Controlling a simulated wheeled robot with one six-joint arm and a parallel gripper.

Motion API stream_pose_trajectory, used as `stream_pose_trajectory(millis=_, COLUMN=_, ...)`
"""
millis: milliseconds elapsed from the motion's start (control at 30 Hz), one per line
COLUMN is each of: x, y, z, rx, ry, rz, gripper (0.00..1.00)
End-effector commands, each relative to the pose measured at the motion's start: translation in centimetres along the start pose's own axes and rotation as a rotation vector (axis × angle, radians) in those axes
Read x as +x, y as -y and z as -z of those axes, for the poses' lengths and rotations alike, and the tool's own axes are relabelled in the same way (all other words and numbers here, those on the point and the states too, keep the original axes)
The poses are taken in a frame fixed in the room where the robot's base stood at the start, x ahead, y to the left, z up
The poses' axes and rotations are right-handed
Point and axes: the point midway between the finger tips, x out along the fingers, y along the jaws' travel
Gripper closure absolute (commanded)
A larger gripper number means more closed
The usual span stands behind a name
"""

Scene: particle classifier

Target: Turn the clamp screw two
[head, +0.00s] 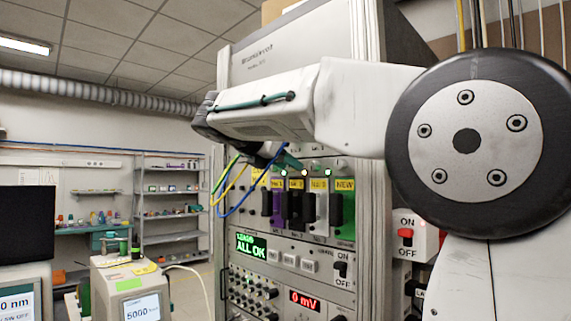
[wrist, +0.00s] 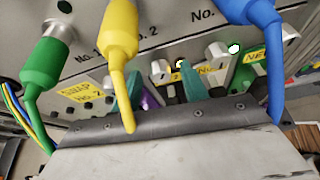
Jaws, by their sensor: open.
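The wrist view shows a row of pale clamp knobs on the grey panel under number labels. The knob (wrist: 160,70) below the "No. 2" label appears to be clamp screw two. A similar knob (wrist: 217,54) stands to its right. My gripper (wrist: 174,82) is open and empty. Its two teal fingers are spread apart, with the knob below "No. 2" showing between them. I cannot tell whether either finger touches the panel. In the head view my gripper (head: 288,160) is in front of the top of the module row, and its fingers partly hide the knobs.
Green (wrist: 42,65), yellow (wrist: 118,30) and blue (wrist: 250,10) cable plugs are close in front of the wrist camera. Several modules with yellow labels, including a green one (head: 343,212), stand in the rack. A display (head: 252,245) reads "ALL OK".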

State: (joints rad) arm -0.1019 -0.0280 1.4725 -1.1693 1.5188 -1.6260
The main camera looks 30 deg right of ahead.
Motion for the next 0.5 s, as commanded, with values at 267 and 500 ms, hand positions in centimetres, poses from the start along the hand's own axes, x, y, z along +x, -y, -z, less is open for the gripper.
stream_pose_trajectory(millis=267, x=-0.02, y=0.00, z=0.00, rx=0.000, ry=0.000, rz=0.000, gripper=0.86)
stream_pose_trajectory(millis=500, x=-0.04, y=0.00, z=-0.01, rx=0.004, ry=0.000, rz=-0.002, gripper=1.00)
